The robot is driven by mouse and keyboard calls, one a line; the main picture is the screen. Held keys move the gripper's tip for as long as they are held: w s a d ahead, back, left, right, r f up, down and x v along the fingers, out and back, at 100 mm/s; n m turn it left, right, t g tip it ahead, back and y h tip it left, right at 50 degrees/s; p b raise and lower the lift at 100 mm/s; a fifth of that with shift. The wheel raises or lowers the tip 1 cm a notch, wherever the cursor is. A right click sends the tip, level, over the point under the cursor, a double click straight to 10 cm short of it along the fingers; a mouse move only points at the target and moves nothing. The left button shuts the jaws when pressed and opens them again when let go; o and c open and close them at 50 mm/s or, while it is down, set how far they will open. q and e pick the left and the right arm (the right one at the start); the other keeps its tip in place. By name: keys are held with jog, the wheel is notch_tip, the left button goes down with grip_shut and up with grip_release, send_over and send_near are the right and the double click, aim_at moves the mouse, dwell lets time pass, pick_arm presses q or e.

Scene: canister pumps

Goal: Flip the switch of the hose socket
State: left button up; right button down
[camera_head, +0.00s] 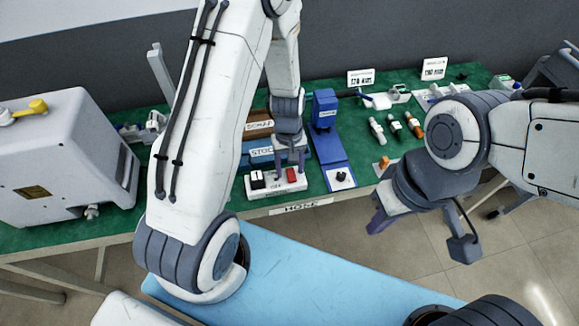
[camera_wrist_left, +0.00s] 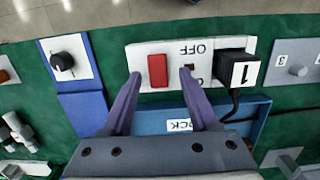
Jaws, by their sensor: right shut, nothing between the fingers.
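The hose socket (camera_head: 275,190) is a white strip at the table's front edge, above a sign that seems to read HOSE. It carries a red rocker switch (camera_head: 292,175) and a black plug (camera_head: 257,179). In the left wrist view the red switch (camera_wrist_left: 157,70) sits beside the OFF marking, with the plug (camera_wrist_left: 236,69) marked 1 to the right. My left gripper (camera_head: 290,172) is over the socket, open, with its purple fingertips (camera_wrist_left: 160,74) on either side of the red switch. Contact cannot be told. My right gripper (camera_head: 378,222) is shut and empty, off the table's front edge.
A blue stand with a black knob (camera_head: 341,178) is right of the socket. A blue bin (camera_head: 262,154) and a brown bin (camera_head: 258,126) lie behind it. A grey machine (camera_head: 60,160) stands at the left. Several small parts lie on the green mat at the right.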

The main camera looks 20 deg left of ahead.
aim_at(290, 169)
pick_arm(q)
jog(key=shift+d, duration=0.1)
notch_tip(290, 169, up, 10)
jog(key=shift+w+a+r, duration=0.2)
jog(key=shift+w+a, duration=0.1)
jog(key=shift+w, duration=0.15)
dwell(0.5)
jog(key=s+d+r+m, duration=0.5)
jog(key=s+d+m, duration=0.1)
jog(key=s, duration=0.3)
jog(key=s+d+r+m+t, duration=0.1)
jog(key=s+d+r+m, duration=0.5)
jog(key=s, duration=0.4)
jog(key=shift+d+r+m, duration=0.3)
jog(key=shift+d+m, duration=0.2)
jog(key=shift+m, duration=0.6)
